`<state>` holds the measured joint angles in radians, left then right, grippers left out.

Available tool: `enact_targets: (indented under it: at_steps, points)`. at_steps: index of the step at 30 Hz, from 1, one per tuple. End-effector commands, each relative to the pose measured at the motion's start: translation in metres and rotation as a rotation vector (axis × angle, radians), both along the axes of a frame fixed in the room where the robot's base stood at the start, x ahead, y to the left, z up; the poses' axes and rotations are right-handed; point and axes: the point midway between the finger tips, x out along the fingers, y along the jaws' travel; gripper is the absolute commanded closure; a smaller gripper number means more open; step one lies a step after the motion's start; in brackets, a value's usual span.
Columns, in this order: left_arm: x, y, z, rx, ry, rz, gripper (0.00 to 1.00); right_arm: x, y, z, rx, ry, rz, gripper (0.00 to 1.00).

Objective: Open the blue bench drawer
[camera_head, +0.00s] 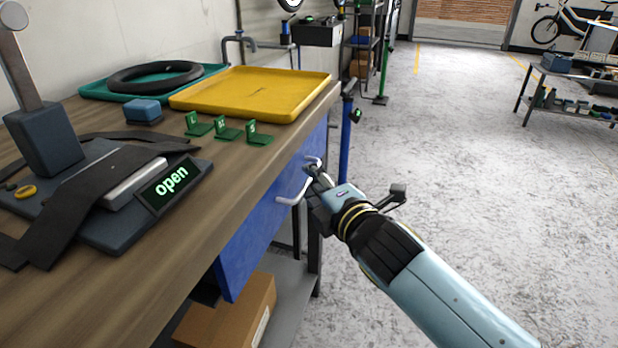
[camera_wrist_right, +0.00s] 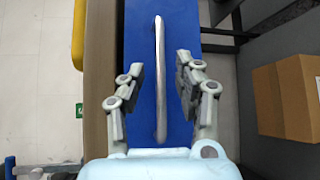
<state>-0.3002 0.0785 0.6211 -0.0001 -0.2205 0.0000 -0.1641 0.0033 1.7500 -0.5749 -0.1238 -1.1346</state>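The blue drawer front (camera_head: 262,220) hangs under the bench top's edge, and it looks flush with that edge. Its pale bar handle (camera_head: 291,199) is partly hidden behind my right gripper. My right gripper (camera_head: 314,172) is at the handle in the head view. In the right wrist view the fingers of my right gripper (camera_wrist_right: 156,95) are spread, with the handle (camera_wrist_right: 159,60) running between them and a visible gap on each side. The blue front (camera_wrist_right: 140,40) fills the space behind. My left gripper is out of view.
A cardboard box (camera_head: 232,318) sits on the shelf below.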

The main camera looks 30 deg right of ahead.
Motion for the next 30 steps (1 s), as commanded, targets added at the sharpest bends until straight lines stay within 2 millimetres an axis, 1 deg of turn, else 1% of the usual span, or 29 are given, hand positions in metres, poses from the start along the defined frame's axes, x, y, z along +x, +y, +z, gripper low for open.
enact_targets:
  at_steps: [1, 5, 9, 14, 15, 21, 23, 30]
  points:
    - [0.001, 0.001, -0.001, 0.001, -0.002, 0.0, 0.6, 0.007, 0.0, -0.001, -0.001, -0.001, 0.0, 0.67]
    - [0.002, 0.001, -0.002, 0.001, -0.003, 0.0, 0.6, 0.018, -0.001, -0.004, 0.0, 0.001, 0.0, 0.67]
    - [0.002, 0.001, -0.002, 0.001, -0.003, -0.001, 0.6, 0.022, -0.001, -0.004, 0.0, 0.001, 0.0, 0.67]
    - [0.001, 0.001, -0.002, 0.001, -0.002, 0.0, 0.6, 0.022, -0.001, -0.004, 0.0, 0.001, 0.0, 0.67]
    - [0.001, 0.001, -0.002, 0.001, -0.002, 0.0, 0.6, 0.022, -0.001, -0.004, 0.0, 0.001, 0.0, 0.68]
    - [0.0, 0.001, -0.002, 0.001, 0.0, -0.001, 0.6, 0.022, -0.001, -0.004, 0.0, 0.001, 0.0, 0.94]
    - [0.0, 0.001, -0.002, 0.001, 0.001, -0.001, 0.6, 0.022, -0.001, -0.004, 0.0, 0.0, 0.0, 1.0]
    - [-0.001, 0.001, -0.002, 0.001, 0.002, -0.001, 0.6, 0.022, -0.001, -0.003, 0.0, -0.001, 0.0, 1.0]
